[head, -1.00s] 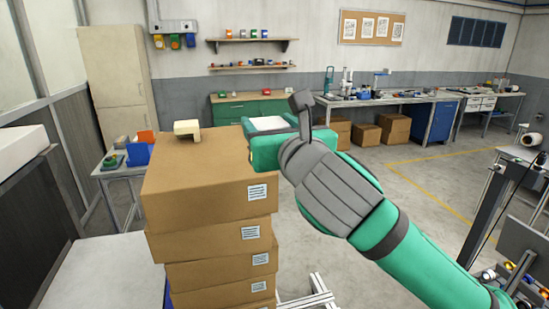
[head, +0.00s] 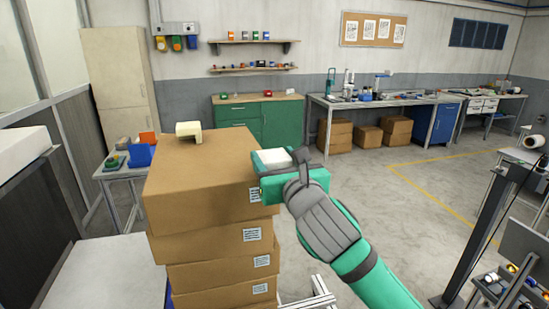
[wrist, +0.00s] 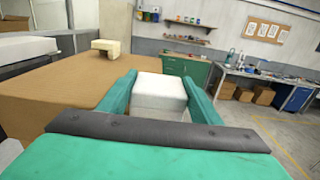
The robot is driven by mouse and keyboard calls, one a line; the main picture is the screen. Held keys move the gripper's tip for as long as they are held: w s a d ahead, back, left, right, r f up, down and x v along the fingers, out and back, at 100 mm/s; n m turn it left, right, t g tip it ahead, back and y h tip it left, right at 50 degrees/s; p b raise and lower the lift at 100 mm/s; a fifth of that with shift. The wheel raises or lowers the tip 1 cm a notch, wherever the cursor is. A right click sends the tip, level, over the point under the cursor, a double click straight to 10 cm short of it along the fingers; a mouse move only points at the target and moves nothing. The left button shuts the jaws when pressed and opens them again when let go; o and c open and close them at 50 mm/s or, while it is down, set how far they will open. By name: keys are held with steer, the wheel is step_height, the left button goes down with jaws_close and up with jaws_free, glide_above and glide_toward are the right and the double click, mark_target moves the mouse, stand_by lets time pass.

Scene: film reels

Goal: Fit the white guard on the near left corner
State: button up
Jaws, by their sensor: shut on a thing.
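The white guard (head: 272,158) is between the fingers of my gripper (head: 284,168), just right of the top box's right side in the head view. In the wrist view the guard (wrist: 160,92) shows as a pale block with a finger on each side of my gripper (wrist: 161,95); its underside is hidden. The top cardboard box (head: 196,175) crowns a stack, and its near left corner is bare. A cream guard (head: 188,131) sits at the box's far edge and also shows in the wrist view (wrist: 107,47).
Lower boxes (head: 215,243) stand slightly offset under the top one. A small table (head: 118,170) with coloured bins is behind left, and a pale worktop (head: 105,272) is at left. A green cabinet (head: 258,117) stands at the back. The floor to the right is partly clear.

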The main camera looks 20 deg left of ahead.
steer(key=shift+f, duration=0.3)
steer(key=shift+f, duration=0.3)
steer(key=o, duration=1.1)
steer(key=shift+c, duration=0.2)
steer(key=shift+r, duration=0.15)
steer(key=shift+r, duration=0.3)
steer(key=shift+s+d+r, duration=0.15)
steer(key=shift+s+r, duration=0.05)
steer(key=shift+r, duration=0.05)
steer(key=v, duration=1.1)
steer(key=shift+s+d, duration=0.15)
steer(key=shift+s, duration=0.1)
